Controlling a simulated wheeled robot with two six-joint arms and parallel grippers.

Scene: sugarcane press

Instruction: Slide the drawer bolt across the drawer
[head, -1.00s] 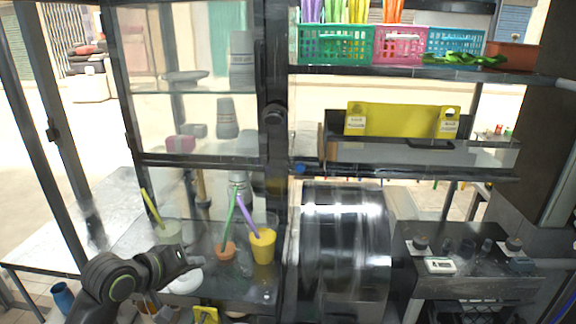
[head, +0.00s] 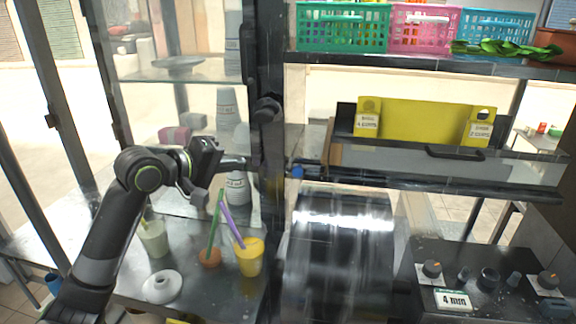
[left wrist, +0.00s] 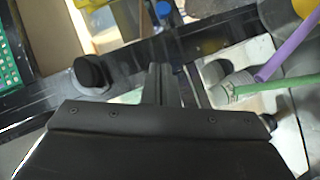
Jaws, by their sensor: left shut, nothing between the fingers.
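The drawer (head: 455,153) is a long clear-fronted box with a dark handle, below the upper shelf at right. A small blue knob (head: 297,172), which looks like the drawer bolt's end, sits on the dark rail at the drawer's lower left. It also shows at the top of the left wrist view (left wrist: 163,10). My left gripper (head: 240,162) is shut and empty, pointing right, with its tip a short way left of the blue knob. In the left wrist view the closed fingers (left wrist: 163,82) point toward the rail. My right gripper is not in view.
A black round knob (head: 266,108) juts from the upright post above my left gripper. Cups with straws, including a yellow cup (head: 249,257), stand on the counter below. A shiny metal drum (head: 340,245) is below the drawer. Baskets (head: 342,27) fill the upper shelf.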

